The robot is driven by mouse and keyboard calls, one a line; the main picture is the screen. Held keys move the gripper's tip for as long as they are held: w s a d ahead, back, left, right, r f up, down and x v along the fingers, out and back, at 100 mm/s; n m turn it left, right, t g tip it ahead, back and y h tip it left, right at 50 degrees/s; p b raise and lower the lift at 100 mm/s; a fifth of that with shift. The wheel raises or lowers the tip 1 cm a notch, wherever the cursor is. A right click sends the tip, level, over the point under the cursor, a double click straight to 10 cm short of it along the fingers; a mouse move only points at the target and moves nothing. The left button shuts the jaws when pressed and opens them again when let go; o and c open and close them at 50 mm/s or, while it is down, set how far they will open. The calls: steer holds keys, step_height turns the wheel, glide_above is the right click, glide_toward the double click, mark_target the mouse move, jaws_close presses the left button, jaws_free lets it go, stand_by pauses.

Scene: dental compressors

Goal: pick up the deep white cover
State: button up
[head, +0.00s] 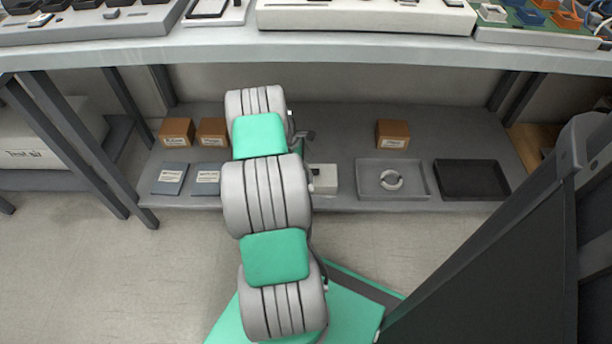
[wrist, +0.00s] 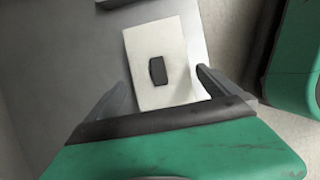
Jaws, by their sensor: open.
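The deep white cover (wrist: 150,42) is a white block with a small dark grip on its top. In the wrist view it lies between and just beyond the two fingers of my gripper (wrist: 164,78), which is open and empty. The fingers reach to either side of its near end; whether they touch it I cannot tell. In the head view the cover (head: 326,179) sits on the lower shelf near the front edge, its left part hidden behind my arm. My gripper is mostly hidden there by my arm.
On the lower shelf (head: 350,140), a grey tray (head: 365,185) with a ring (head: 391,180) and a black tray (head: 472,180) stand to the right. Brown boxes (head: 177,131) (head: 393,134) and flat grey packs (head: 170,178) lie around. The bench top (head: 300,46) overhangs the shelf.

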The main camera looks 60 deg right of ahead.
mark_target(313, 176)
steer(key=b+x, duration=0.3)
steer(key=x, duration=0.3)
steer(key=shift+r, duration=0.1)
steer(key=shift+c, duration=0.2)
steer(key=c, duration=1.2)
